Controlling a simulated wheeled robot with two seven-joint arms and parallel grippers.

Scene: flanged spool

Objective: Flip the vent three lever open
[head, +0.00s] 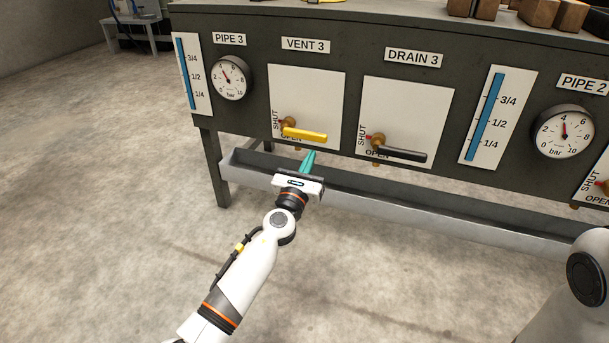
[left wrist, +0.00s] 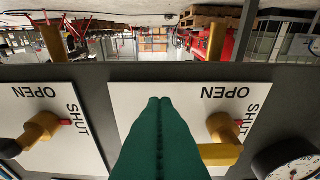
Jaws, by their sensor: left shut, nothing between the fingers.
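The vent three lever (head: 305,134) has a yellow handle on a brass valve, on the white panel below the VENT 3 label. Its handle points right, roughly level, just above the word OPEN; SHUT is written upright at its left. My left gripper (head: 309,158), with green fingers, is shut and empty, just below the handle in the head view, seemingly apart from it. In the left wrist view, which is upside down, the closed fingers (left wrist: 158,102) cover part of the panel and hide part of the yellow handle (left wrist: 222,155). My right gripper is out of view.
The drain three lever (head: 402,154), with a black handle, also points right on the neighbouring panel. A pressure gauge (head: 231,78) is left of the vent panel. A grey trough (head: 400,208) runs below the panels. Wooden blocks (head: 540,12) lie on the bench top.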

